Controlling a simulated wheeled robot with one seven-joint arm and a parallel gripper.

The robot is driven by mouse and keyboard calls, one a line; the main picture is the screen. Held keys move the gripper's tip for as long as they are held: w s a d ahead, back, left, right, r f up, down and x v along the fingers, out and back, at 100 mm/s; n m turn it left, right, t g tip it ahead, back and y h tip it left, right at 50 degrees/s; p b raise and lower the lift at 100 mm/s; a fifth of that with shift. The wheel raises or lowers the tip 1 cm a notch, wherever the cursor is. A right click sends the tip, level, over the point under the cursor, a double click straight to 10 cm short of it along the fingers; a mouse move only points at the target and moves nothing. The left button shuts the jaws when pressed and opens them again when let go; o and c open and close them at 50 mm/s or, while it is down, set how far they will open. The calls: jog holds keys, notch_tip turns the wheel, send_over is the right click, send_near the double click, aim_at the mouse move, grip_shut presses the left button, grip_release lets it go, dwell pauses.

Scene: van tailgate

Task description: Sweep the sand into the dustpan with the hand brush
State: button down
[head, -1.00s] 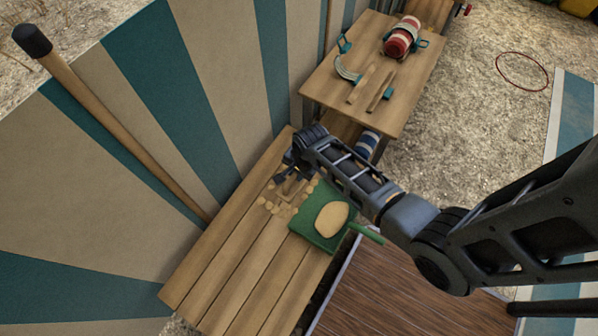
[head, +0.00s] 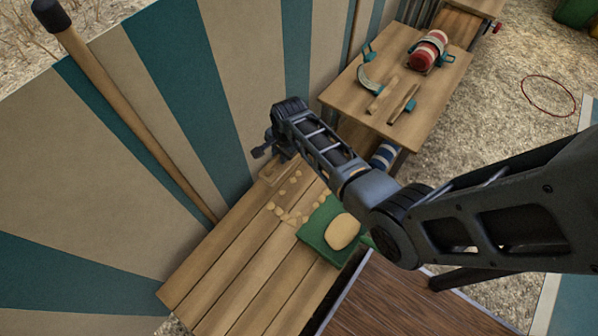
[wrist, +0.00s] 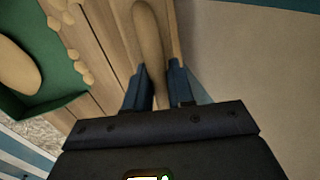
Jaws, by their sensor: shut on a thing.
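The green dustpan (head: 316,231) lies on the plank bench, with a large pale mound of sand (head: 343,231) in it. Several small sand clumps (head: 291,218) lie on the planks beside the pan, on its left and far side. My gripper (head: 264,151) is over the far end of the bench, close to the striped wall. It is shut on the hand brush (wrist: 148,38), whose wooden handle shows between the fingers in the wrist view. In the head view part of the brush (head: 272,174) shows below the gripper. Its bristles are hidden. The dustpan also shows in the wrist view (wrist: 62,72).
The striped wall (head: 215,75) runs along the bench's left side, with a wooden pole (head: 130,115) leaning there. A second table (head: 440,85) behind carries a red-striped roll (head: 428,50) and tools. A dark board (head: 400,300) lies right of the bench.

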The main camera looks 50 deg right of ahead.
jog(key=shift+w+d+r+b, duration=0.1)
jog(key=shift+w+d+b, duration=0.1)
jog(key=shift+w, duration=0.4)
jog(key=shift+w+d+r+b, duration=0.1)
jog(key=shift+w+d, duration=0.05)
jog(key=shift+w, duration=0.4)
notch_tip(320, 180, down, 8)
jog(key=b, duration=0.7)
jog(key=shift+r, duration=0.2)
jog(key=shift+f+b, duration=0.55)
jog(key=shift+f, duration=0.05)
